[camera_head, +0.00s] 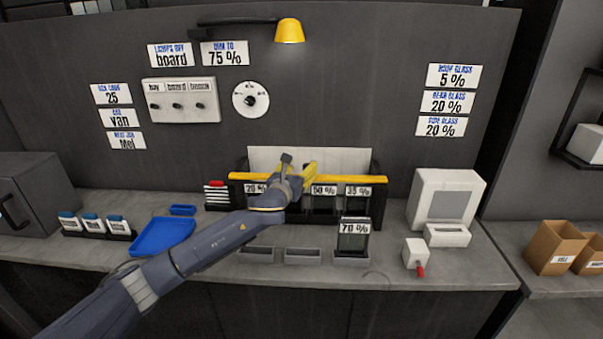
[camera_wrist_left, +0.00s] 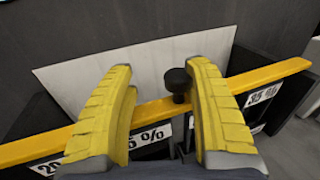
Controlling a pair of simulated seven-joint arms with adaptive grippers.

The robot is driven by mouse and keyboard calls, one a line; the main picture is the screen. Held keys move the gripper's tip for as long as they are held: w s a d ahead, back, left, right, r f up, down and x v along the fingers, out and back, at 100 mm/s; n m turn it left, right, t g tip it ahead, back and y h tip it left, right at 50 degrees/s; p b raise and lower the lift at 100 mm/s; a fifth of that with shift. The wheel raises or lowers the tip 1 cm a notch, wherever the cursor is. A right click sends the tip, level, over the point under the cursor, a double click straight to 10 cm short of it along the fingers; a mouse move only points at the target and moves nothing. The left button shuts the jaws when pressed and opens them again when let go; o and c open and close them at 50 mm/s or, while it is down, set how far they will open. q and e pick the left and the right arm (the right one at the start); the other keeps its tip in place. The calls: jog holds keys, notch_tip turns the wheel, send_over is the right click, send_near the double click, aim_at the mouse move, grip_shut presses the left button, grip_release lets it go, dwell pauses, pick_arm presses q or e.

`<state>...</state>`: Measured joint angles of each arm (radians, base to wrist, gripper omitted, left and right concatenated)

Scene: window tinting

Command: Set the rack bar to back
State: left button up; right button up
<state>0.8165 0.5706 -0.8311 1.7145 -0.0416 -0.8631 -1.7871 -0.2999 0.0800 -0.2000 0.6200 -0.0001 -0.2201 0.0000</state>
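The yellow rack bar (camera_head: 345,179) runs across the front of the dark rack (camera_head: 376,203), above its percent labels. In the left wrist view the bar (camera_wrist_left: 275,74) crosses the picture at a slant, with a black knob (camera_wrist_left: 178,80) on it. My left gripper (camera_head: 298,168) is over the middle of the rack. In the left wrist view its yellow fingers (camera_wrist_left: 164,72) are apart, with the knob between them, closer to the right finger. I cannot tell whether that finger touches it. My forearm hides part of the rack. My right gripper is not in view.
A white panel (camera_head: 340,158) stands behind the bar. A 70 % sample (camera_head: 352,237) stands in front of the rack. A blue tray (camera_head: 162,237) is at left, a white machine (camera_head: 446,194) at right. A yellow lamp (camera_head: 289,31) hangs above.

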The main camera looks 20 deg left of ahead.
pick_arm(q)
jog(key=shift+s+d+f, duration=0.25)
jog(key=shift+s+f, duration=0.5)
jog(key=shift+f, duration=0.05)
jog(key=shift+w+a+r, duration=0.2)
jog(key=shift+w+r, duration=0.15)
jog(key=shift+r, duration=0.2)
jog(key=shift+s+d+r, duration=0.15)
jog(key=shift+r, duration=0.05)
jog(key=shift+f, duration=0.1)
jog(key=s+a+r, duration=0.1)
jog(key=s, duration=0.5)
jog(key=shift+s+a, duration=0.35)
